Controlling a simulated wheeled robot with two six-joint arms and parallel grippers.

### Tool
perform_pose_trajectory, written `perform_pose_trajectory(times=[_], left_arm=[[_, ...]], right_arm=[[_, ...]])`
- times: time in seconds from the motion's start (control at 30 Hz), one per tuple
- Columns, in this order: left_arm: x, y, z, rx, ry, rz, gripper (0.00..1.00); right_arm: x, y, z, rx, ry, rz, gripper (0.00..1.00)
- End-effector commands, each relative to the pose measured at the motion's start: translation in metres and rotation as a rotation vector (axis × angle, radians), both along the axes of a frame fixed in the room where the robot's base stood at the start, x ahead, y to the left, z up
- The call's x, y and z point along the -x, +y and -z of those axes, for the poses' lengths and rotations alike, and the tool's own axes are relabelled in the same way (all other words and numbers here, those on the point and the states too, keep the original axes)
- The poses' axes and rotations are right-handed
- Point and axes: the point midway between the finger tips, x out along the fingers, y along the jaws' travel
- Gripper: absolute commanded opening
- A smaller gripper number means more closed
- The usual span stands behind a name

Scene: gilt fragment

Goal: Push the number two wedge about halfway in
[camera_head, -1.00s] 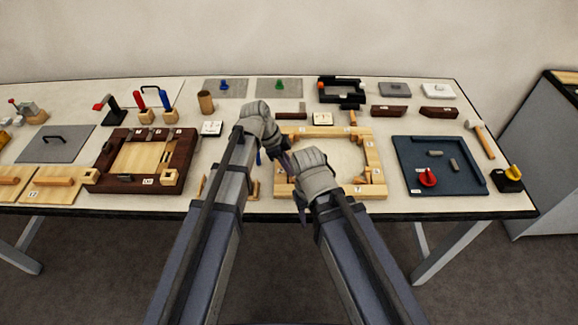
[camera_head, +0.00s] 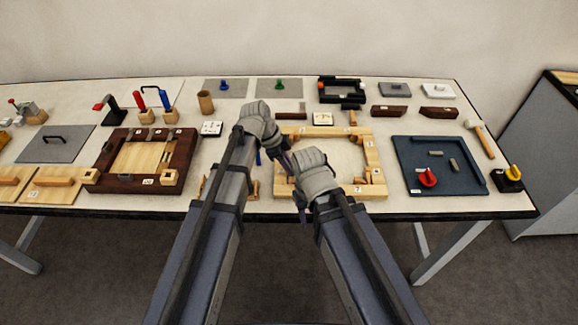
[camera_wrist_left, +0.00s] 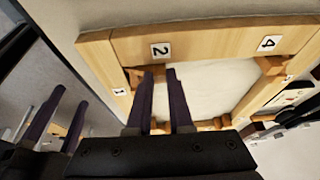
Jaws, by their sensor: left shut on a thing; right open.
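The pale wooden frame (camera_head: 372,152) lies right of the middle of the table. In the left wrist view its rail (camera_wrist_left: 210,43) carries a label 2 (camera_wrist_left: 160,50), and a brown wedge (camera_wrist_left: 132,76) sits in the corner beside that label. My left gripper (camera_wrist_left: 160,73) is at this corner, its purple fingers a little apart and shut on the wedge, which they partly hide. In the head view my left gripper (camera_head: 284,158) is over the frame's left side. My right gripper (camera_head: 291,168) is close by, open; its fingers also show in the left wrist view (camera_wrist_left: 62,118).
Another wedge (camera_wrist_left: 270,66) sits near label 4 (camera_wrist_left: 268,43). A dark wooden frame (camera_head: 190,150) stands to the left and a blue tray (camera_head: 465,183) to the right. Both arms crowd the frame's left side.

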Motion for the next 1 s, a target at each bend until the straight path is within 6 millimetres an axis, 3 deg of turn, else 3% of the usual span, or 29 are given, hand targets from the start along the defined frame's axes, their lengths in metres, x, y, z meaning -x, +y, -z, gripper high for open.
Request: perform_pose_trajectory(times=[0.47,0.5,0.73,1.0], left_arm=[[0.0074,0.0001,0.0000,-0.001,0.001,0.000,0.00],[0.0073,0.0002,0.0001,-0.001,0.000,0.000,0.22],[0.0071,0.0001,0.0000,0.000,0.000,0.000,0.48],[0.0070,0.0002,-0.0004,0.000,0.000,0.000,0.50]], right_arm=[[0.0000,0.0000,0.0001,0.000,0.000,0.000,0.50],[0.0000,0.0000,0.0000,0.000,0.000,0.000,0.50],[0.0000,0.0000,0.0000,0.000,0.000,0.000,0.50],[0.0000,0.0000,-0.0004,0.000,0.000,0.000,0.50]])
